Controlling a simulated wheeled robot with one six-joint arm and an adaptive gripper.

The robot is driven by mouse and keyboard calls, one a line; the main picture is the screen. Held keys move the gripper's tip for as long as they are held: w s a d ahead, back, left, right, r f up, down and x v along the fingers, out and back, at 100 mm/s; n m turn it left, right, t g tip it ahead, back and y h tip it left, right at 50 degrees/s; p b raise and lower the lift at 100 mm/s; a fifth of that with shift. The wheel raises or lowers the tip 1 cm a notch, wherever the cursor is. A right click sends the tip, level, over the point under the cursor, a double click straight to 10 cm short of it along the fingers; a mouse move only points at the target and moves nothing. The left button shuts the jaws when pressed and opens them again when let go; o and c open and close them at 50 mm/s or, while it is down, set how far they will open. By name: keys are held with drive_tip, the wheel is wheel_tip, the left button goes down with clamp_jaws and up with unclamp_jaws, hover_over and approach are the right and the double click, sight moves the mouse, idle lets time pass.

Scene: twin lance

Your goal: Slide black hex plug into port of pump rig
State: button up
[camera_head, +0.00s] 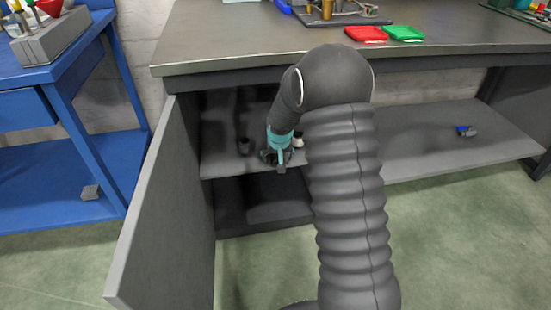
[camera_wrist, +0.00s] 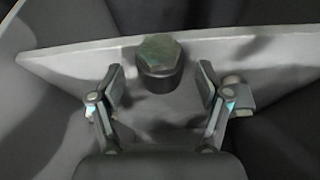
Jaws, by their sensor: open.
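The black hex plug (camera_wrist: 158,62) stands on the cabinet shelf (camera_wrist: 75,62), its six-sided top facing the camera in the wrist view. My gripper (camera_wrist: 160,82) is open, with one finger on each side of the plug's line and gaps on both sides. In the head view my gripper (camera_head: 278,157) is inside the open cabinet at shelf height. A small dark piece (camera_head: 244,146) left of it looks like the plug. A rig with a brass cylinder and tubing on a dark base (camera_head: 345,20) stands on the benchtop, cut by the frame; its port cannot be made out.
A pale small part (camera_head: 298,140) stands right of my gripper; a grey part (camera_wrist: 237,88) shows behind the right finger. The open cabinet door (camera_head: 160,210) is at left. Red (camera_head: 366,34) and green (camera_head: 404,33) trays lie on the bench. A blue part (camera_head: 465,130) lies on the right shelf.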

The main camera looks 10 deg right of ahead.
drive_tip(key=shift+w+f, duration=0.2)
drive_tip(key=shift+f, duration=0.25)
clamp_jaws()
